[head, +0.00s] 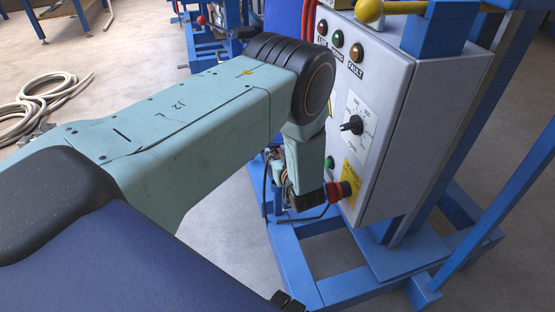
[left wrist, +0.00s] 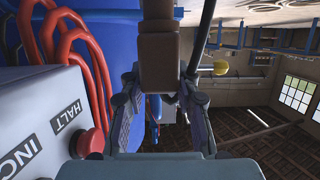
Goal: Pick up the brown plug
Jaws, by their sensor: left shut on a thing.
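The brown plug (left wrist: 158,50) stands upright in the picture at the top middle of the left wrist view, with its upper end cut off by the frame edge. My left gripper (left wrist: 160,82) is shut on its lower part, one finger on each side. In the head view my left arm reaches in from the left and bends down beside the control box, so the gripper is mostly hidden behind my wrist. I cannot make out the plug clearly there. My right gripper is not in view.
The grey control box (head: 385,85) has lamps, a dial (head: 352,124) and a red stop button (head: 338,191) close to my wrist. Blue frame beams (head: 345,285) stand below. Red cables (left wrist: 85,45) and a black cable (left wrist: 207,30) run near the gripper. A coiled hose (head: 40,105) lies on open floor.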

